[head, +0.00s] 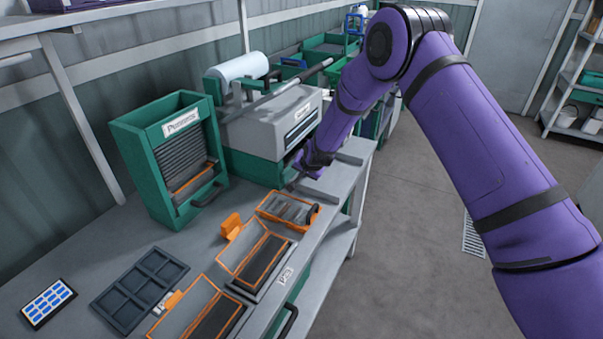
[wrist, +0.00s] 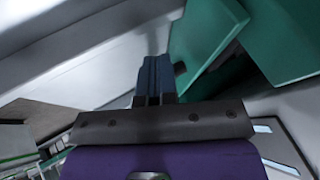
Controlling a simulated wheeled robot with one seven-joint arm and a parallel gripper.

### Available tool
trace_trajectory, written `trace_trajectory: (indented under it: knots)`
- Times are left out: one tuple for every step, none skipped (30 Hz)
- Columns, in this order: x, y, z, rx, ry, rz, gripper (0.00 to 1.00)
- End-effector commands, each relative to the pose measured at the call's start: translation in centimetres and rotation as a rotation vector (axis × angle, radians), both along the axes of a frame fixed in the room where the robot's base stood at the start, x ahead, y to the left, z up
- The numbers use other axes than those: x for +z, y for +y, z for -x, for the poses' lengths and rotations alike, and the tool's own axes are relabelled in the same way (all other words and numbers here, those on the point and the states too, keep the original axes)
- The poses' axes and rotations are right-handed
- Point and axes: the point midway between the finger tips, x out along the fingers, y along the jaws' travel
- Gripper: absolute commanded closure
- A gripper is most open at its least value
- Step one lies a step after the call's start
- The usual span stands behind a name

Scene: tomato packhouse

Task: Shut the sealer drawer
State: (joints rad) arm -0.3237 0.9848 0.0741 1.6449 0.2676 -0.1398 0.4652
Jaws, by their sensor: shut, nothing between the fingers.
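The sealer (head: 268,125) is a grey machine with a green base and a label, standing on the bench beyond the green "Punnets" dispenser. My gripper (head: 293,182) is low at the sealer's front right corner, just above the bench, and my forearm covers part of that side. The wrist view shows my gripper (wrist: 154,66) with its two dark fingers together and nothing between them. A green panel (wrist: 205,40) stands close to the right of the fingertips; I cannot tell whether they touch. The sealer drawer is not clearly seen in the head view, so how far it is open cannot be told.
The Punnets dispenser (head: 168,155) stands left of the sealer. Orange-framed trays (head: 257,250) and a dark compartment tray (head: 139,290) lie on the bench nearer me. A white roll (head: 238,68) lies behind the sealer.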

Motion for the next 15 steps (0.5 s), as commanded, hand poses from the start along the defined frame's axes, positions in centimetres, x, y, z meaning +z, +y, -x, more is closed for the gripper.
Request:
trace_trajectory:
  knots:
    - [0.0,-0.3,-0.1,-0.001,0.002,0.000,1.00]
    - [-0.1,-0.5,-0.1,-0.001,0.003,0.001,1.00]
    - [0.5,-0.5,0.2,0.001,0.002,-0.001,1.00]
    - [0.8,-0.6,0.5,0.000,0.002,0.000,1.00]
    - [1.2,-0.7,0.7,0.000,0.002,0.000,1.00]
    - [1.6,-0.9,1.1,0.000,0.003,0.001,1.00]
    - [1.9,-1.0,1.3,0.000,0.003,0.001,1.00]
    - [2.3,-1.1,1.6,0.000,0.003,0.001,1.00]
    - [2.8,-1.3,1.9,0.000,0.003,0.001,1.00]
    - [3.2,-1.4,2.1,0.000,0.003,0.001,1.00]
    - [3.6,-1.5,2.4,0.000,0.003,0.001,1.00]
    - [4.1,-1.7,2.8,0.000,0.003,0.001,1.00]
    - [4.5,-1.8,3.1,0.000,0.003,0.001,1.00]
    - [4.9,-1.9,3.4,0.000,0.003,0.001,1.00]
    - [5.4,-2.0,3.7,0.000,0.003,0.001,1.00]
